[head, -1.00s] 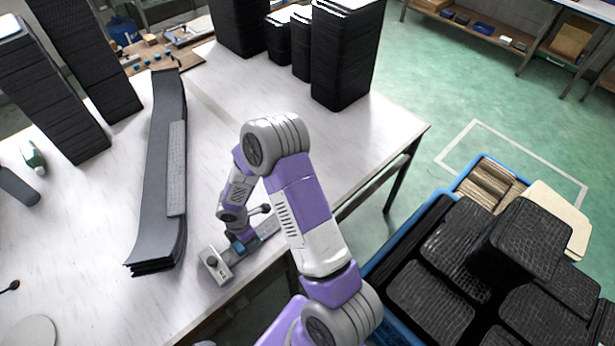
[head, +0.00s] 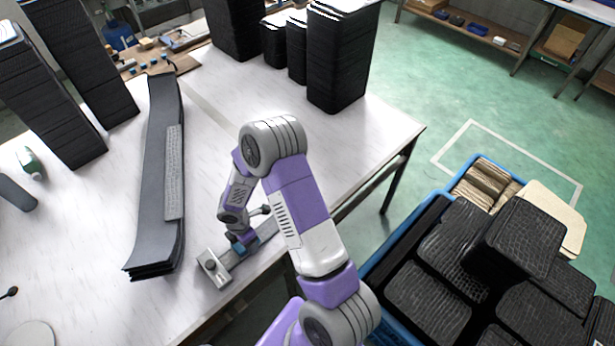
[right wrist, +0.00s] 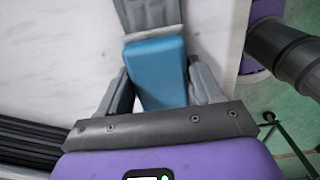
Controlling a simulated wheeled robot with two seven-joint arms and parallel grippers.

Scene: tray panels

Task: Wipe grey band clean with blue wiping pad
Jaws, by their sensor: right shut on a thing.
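The blue wiping pad (right wrist: 160,75) is between the two fingers of my right gripper (right wrist: 162,95), which is shut on it. In the right wrist view the grey band (right wrist: 148,12) runs on beyond the pad's far edge and has a darker patch. Whether the pad touches the band is hard to tell. My left gripper is out of view.
A grey block (head: 213,268) sits at the band's near end. A stack of long dark strips (head: 155,200) lies left of my right arm. Tall black stacks (head: 341,55) stand at the back. A blue crate (head: 385,258) of black panels is right of the table (head: 310,150).

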